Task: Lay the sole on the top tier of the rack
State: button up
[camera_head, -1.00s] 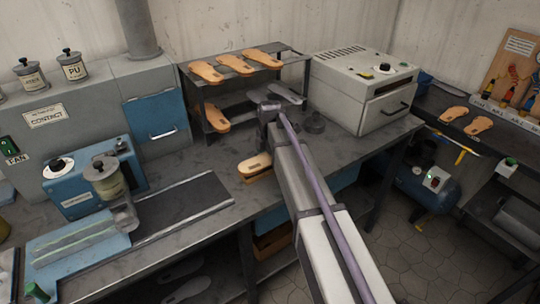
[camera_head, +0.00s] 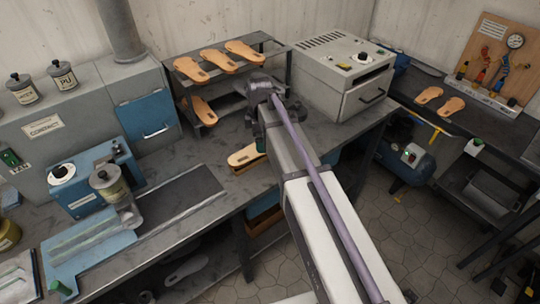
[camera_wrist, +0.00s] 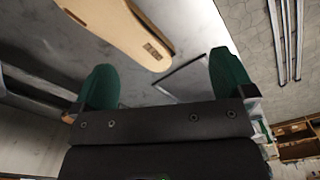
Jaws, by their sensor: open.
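A tan sole (camera_head: 243,156) lies near the front edge of the workbench, on top of something brown. In the wrist view a tan sole (camera_wrist: 122,28) shows at the top, with a small dark mark near its rounded end. My gripper (camera_wrist: 165,80) is open and empty, its two green fingertips spread wide. The sole lies beyond the fingertips, not between them. In the head view the arm partly hides the gripper, which points down just right of the sole. The dark metal rack (camera_head: 273,43) stands at the back of the bench. Its top tier holds three tan soles (camera_head: 218,61).
Another tan sole (camera_head: 203,111) is on the rack's lower level. A grey box-shaped machine (camera_head: 345,75) stands close right of the rack. A blue machine (camera_head: 92,178) is at the left. The top tier's right end looks bare. More soles (camera_head: 429,95) lie on the right bench.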

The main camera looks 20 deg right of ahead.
jog(key=s+m, duration=1.6)
jog(key=s, duration=0.3)
notch_tip(320, 180, down, 4)
jog(key=b, duration=0.3)
jog(key=shift+r+b, duration=0.25)
jog(key=shift+b, duration=0.05)
jog(key=shift+r, duration=0.1)
